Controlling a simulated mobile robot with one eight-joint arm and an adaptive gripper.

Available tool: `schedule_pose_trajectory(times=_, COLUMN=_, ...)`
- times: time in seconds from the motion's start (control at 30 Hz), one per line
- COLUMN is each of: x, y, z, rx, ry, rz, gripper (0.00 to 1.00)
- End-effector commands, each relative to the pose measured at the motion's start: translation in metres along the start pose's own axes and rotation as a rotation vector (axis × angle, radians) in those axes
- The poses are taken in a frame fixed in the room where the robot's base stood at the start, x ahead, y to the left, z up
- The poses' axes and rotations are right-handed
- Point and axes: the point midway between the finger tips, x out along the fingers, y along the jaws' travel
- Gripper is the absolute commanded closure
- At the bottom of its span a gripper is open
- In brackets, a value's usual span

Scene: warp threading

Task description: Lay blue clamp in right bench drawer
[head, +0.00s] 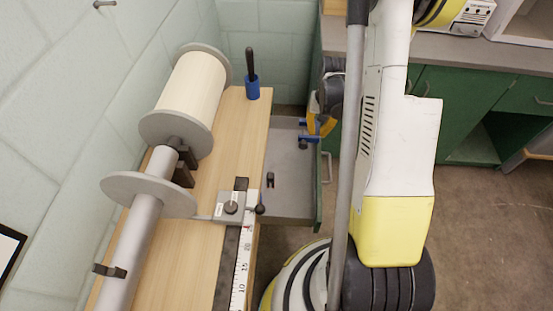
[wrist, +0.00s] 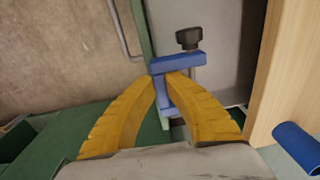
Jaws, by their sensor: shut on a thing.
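The blue clamp (head: 306,137) has a dark knob. In the wrist view the clamp (wrist: 176,64) sits between the tips of my gripper (wrist: 167,82), whose yellow fingers are closed on it. The knob points away from the fingers. In the head view my gripper (head: 316,124) is over the far front corner of an open grey drawer (head: 290,195) with a green front. The drawer also shows in the wrist view (wrist: 222,65), with the clamp over its front edge area. Whether the clamp touches the drawer is unclear.
A small dark item (head: 270,180) lies in the drawer. The wooden bench (head: 190,255) carries a spool (head: 193,85), a ruler (head: 242,265) and a blue holder with a black-handled tool (head: 252,88). Green cabinets (head: 455,105) stand behind my arm. The drawer's floor is mostly clear.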

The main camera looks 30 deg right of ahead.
Motion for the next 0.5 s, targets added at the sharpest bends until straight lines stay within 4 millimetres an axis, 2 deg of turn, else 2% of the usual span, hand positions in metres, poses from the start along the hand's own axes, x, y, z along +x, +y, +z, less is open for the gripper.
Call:
schedule_pose_trajectory(times=0.3, x=0.054, y=-0.07, z=-0.023, rx=-0.006, ry=0.0, rz=0.0, gripper=1.0)
schedule_pose_trajectory(times=0.5, x=0.069, y=-0.095, z=-0.032, rx=-0.004, ry=0.0, rz=0.0, gripper=1.0)
